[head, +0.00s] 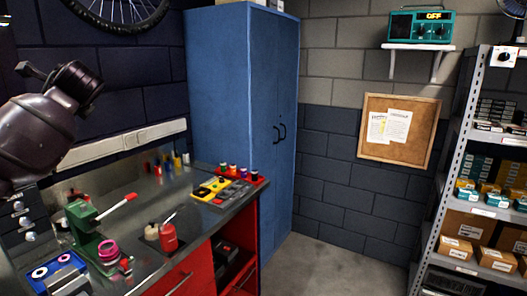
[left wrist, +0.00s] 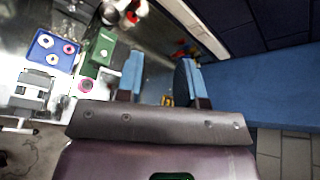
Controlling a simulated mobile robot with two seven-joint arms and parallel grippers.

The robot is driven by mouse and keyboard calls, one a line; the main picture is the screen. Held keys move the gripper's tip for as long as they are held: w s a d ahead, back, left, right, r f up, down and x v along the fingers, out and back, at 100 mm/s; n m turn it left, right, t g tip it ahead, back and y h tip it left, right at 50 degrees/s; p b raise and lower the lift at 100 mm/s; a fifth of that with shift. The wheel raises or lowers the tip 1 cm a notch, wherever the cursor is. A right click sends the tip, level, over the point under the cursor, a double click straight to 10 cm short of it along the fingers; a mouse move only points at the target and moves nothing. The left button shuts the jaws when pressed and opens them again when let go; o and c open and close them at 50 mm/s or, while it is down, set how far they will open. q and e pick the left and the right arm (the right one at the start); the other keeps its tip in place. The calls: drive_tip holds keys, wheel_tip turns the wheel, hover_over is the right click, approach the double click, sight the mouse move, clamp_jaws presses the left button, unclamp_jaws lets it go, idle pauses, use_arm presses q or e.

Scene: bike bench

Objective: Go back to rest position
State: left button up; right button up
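My left gripper (left wrist: 159,78) shows in the left wrist view with its two blue-padded fingers apart and nothing between them. The bench and the floor lie beyond the fingers, out of contact. In the head view a dark part of my left arm is raised at the left edge, above the bench; the fingers cannot be made out there. My right gripper is in neither view.
A blue cabinet (head: 222,100) stands behind. Shelving (head: 450,170) is at right; open floor (head: 320,268) lies between.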

use_arm(q)
drive_tip(key=w+d+n+t+h, duration=0.45)
drive_tip(key=d+t, duration=0.35)
drive_tip(key=d, duration=0.2)
drive_tip(key=s+d+f+n+t+h, duration=0.1)
drive_tip(key=s+d+f+h, duration=0.3)
drive_tip(key=f, duration=0.6)
drive_tip(key=w+d+f+n+t+h, duration=0.1)
drive_tip(key=d+f+n+h, duration=0.15)
drive_tip(key=d+f, duration=0.55)
drive_tip(key=s+d+f+n+g+h, duration=0.1)
drive_tip(key=s+f+n, duration=0.1)
drive_tip(key=s+f, duration=0.7)
drive_tip(key=s+f+n+h, duration=0.1)
drive_tip(key=s+f+n, duration=0.3)
drive_tip(key=f, duration=0.8)
drive_tip(key=s+f+n+g+y, duration=0.1)
drive_tip(key=s+f+g, duration=0.1)
drive_tip(key=s+f, duration=0.7)
drive_tip(key=s+f+n+g+y+b, duration=0.1)
drive_tip(key=s+f+n+g, duration=0.1)
drive_tip(key=s+f, duration=0.8)
drive_tip(key=s+g, duration=0.1)
drive_tip(key=s, duration=0.4)
drive_tip(key=shift+a, duration=0.25)
drive_tip(key=shift+f, duration=0.1)
